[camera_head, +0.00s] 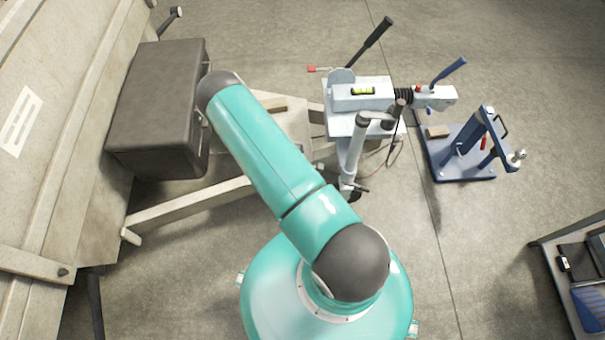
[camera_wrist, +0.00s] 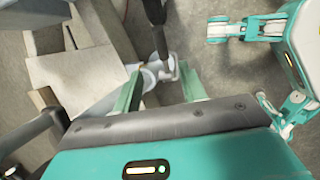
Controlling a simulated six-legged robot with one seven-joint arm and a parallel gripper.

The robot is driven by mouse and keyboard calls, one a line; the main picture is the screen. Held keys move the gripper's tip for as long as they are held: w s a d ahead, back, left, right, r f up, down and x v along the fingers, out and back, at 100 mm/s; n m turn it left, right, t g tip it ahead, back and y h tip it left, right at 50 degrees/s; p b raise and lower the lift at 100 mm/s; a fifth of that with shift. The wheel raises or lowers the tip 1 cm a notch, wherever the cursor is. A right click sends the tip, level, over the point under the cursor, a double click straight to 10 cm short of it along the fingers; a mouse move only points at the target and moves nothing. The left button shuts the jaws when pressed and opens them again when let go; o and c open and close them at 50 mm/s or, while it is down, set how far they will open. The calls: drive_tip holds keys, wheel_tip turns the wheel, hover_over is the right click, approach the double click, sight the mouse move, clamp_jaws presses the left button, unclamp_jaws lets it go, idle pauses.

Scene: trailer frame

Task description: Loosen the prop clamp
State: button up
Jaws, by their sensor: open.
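In the head view, the trailer's light grey coupling head (camera_head: 362,94) sits on the pale drawbar. A grey prop tube (camera_head: 353,150) with a crank on top stands beside it. The small dark lever (camera_head: 355,187) low on the tube may belong to the prop clamp; I cannot tell for sure. In the wrist view, my gripper (camera_wrist: 162,84) is open, its two teal fingers spread and empty. A pale rounded fitting (camera_wrist: 164,68) shows between and beyond the fingertips, below a dark upright post (camera_wrist: 153,12). I cannot tell whether they touch it. My gripper is hidden in the head view.
A dark grey box (camera_head: 160,110) sits on the drawbar beside the trailer body (camera_head: 50,110). A lever with a black grip (camera_head: 372,40) rises behind the coupling. A blue stand (camera_head: 465,150) and a tool cart (camera_head: 560,275) are at right. Open concrete floor lies between.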

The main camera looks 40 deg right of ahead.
drive_tip(key=shift+v, duration=1.65)
